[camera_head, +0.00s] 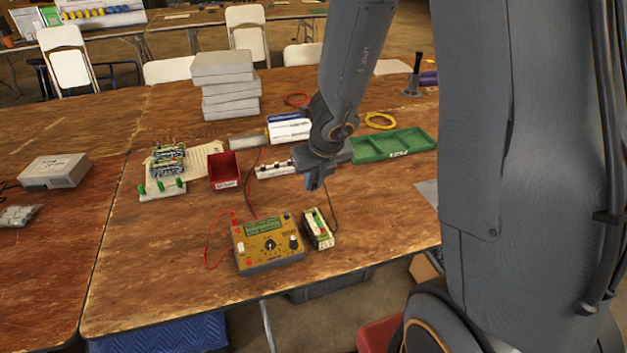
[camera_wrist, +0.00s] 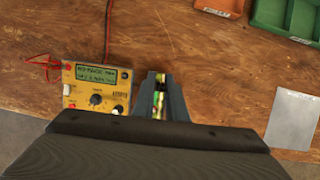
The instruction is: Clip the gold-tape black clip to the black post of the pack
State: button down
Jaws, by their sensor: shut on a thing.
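The pack (camera_head: 318,229), a small white and green box, stands at the front of the wooden table, right of the yellow tester. My gripper (camera_head: 313,186) is above and behind the pack in the head view, pointing down. In the wrist view my gripper (camera_wrist: 160,78) is shut on the clip; a dark, gold-marked sliver of the clip (camera_wrist: 160,84) shows between the fingers. Green and pale parts, probably the pack's, also show in that gap. A black lead curves up from beside the pack toward my gripper. The black post cannot be made out.
The yellow tester (camera_head: 268,243), with red leads, sits close left of the pack. A red bin (camera_head: 224,170), a green tray (camera_head: 390,146) and a white strip (camera_head: 275,170) lie behind. A grey plate (camera_wrist: 293,129) lies to the right. The table's front edge is near.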

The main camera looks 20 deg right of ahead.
jog(key=shift+f+b, duration=3.2)
jog(key=shift+b, duration=0.45)
jog(key=shift+f, duration=0.2)
jog(key=c, duration=1.7)
grip_release()
jog(key=shift+o, duration=1.1)
jog(key=shift+r+p, duration=3.8)
jog(key=shift+p, duration=0.4)
